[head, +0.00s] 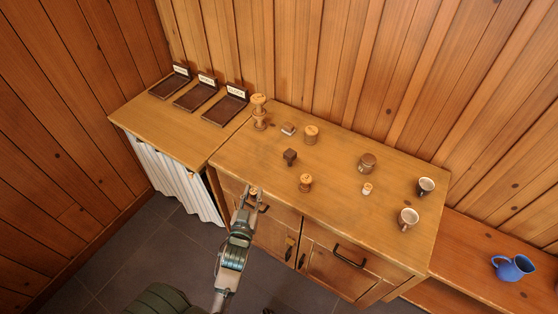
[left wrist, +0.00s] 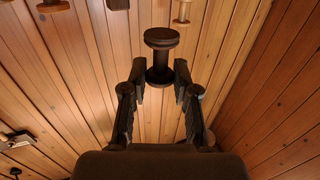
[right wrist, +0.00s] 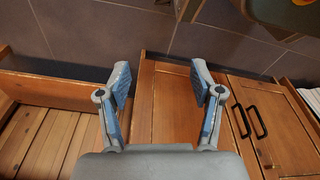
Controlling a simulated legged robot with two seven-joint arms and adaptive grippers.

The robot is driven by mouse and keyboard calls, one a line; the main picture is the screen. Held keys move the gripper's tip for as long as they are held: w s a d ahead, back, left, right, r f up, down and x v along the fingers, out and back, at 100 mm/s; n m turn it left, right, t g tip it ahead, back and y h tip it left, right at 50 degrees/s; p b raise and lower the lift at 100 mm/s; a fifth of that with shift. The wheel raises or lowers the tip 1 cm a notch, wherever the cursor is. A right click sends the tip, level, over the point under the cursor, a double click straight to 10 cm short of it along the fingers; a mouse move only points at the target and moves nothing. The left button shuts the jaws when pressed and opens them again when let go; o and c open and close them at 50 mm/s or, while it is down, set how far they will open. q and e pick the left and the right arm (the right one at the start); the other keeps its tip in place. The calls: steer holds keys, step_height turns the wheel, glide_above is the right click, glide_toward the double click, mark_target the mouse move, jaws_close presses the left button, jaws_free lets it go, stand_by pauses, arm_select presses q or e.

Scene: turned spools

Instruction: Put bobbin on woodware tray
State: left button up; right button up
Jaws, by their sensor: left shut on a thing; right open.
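My left gripper (head: 250,197) is in front of the cabinet, near the counter's front edge. It is shut on a bobbin (left wrist: 161,38), a dark flanged spool in the left wrist view, upright between the fingertips. In the head view the bobbin (head: 253,191) shows small and brown at the fingertips. Three dark trays with white label cards, a left one (head: 169,87), a middle one (head: 194,98) and a right one (head: 224,111), stand on the left counter. My right gripper (right wrist: 162,82) is open and empty.
A tall turned wooden piece (head: 259,111) stands beside the right tray. The right counter holds a wooden spool (head: 305,183), a dark block (head: 290,157), a jar (head: 367,163) and two cups (head: 426,187) (head: 408,218). A blue jug (head: 513,267) is on the bench. The left counter's front is clear.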

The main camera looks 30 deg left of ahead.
arm_select(q)
steer(key=a, duration=0.1)
steer(key=s+a+y, duration=0.1)
steer(key=a+n, duration=0.1)
steer(key=shift+s+a+f+g+y, duration=0.2)
steer(key=shift+s+g+y, duration=0.1)
steer(key=shift+s, duration=0.05)
arm_select(e)
steer(key=shift+w+r, duration=0.3)
steer(key=shift+r, duration=0.25)
arm_select(q)
steer(key=shift+w, duration=0.1)
